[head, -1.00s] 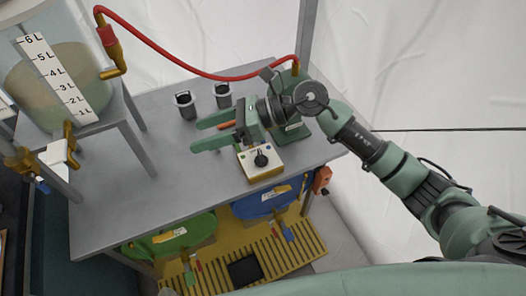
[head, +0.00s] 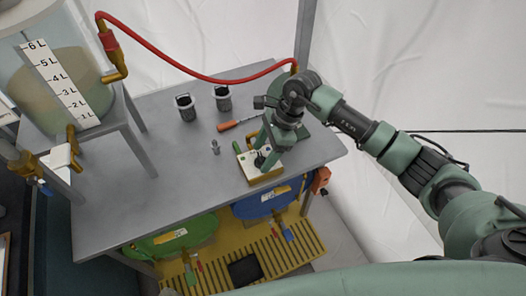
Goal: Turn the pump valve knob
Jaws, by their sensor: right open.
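I cannot tell whether the fingers touch the knob. My left gripper is not in view.
The grey table (head: 130,190) holds two dark cups (head: 185,107), an orange-handled screwdriver (head: 232,125) and a small grey fitting (head: 215,147). A graduated tank (head: 50,85) stands at left, with a red hose (head: 185,66) arching behind. The table's front left is clear.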

